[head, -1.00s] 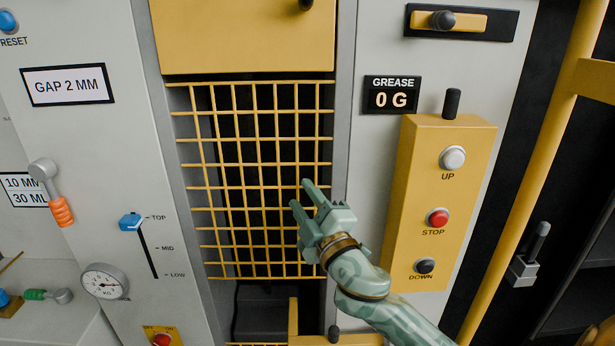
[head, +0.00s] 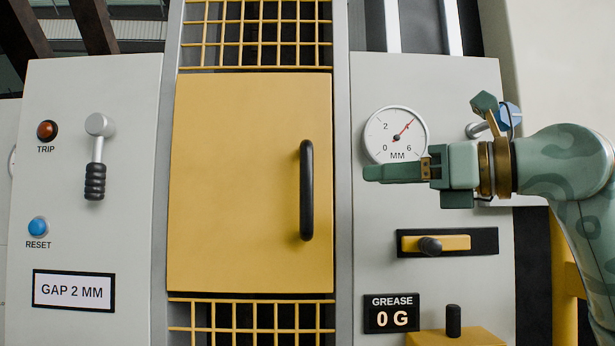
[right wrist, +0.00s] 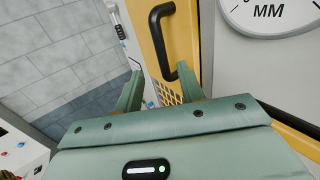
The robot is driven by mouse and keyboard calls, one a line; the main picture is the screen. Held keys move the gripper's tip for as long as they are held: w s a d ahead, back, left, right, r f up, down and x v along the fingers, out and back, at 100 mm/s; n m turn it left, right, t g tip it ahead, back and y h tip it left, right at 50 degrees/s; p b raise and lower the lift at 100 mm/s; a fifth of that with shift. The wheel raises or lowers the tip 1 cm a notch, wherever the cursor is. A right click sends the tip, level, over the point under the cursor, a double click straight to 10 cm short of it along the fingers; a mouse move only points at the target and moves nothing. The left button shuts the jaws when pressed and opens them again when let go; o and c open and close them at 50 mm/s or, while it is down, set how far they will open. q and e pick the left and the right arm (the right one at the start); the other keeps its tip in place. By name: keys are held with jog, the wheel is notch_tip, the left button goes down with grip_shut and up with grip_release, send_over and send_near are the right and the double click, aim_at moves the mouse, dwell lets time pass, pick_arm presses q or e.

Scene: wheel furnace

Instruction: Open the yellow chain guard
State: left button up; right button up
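The yellow chain guard (head: 235,180) is a flat yellow door in the middle of the head view, flush in its grey frame. Its black upright bar handle (head: 306,190) is near the right edge. My right gripper (head: 385,173) is to the right of the handle, its fingers pointing left, apart from it in the head view. In the right wrist view the two fingers (right wrist: 160,85) are spread with nothing between them, and the handle (right wrist: 160,38) shows just beyond the fingertips. My left gripper is in neither view.
A round MM gauge (head: 394,135) is behind my right gripper, with a blue knob (head: 508,116) near my wrist. Below are a yellow slide with a black knob (head: 431,245) and the grease display (head: 391,314). Yellow mesh (head: 255,40) lies above the door. A lever (head: 97,155) is at left.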

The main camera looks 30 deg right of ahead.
jog(key=p+x, duration=0.2)
jog(key=x, duration=1.1)
jog(key=shift+w+p, duration=0.1)
jog(key=shift+p, duration=0.3)
grip_shut()
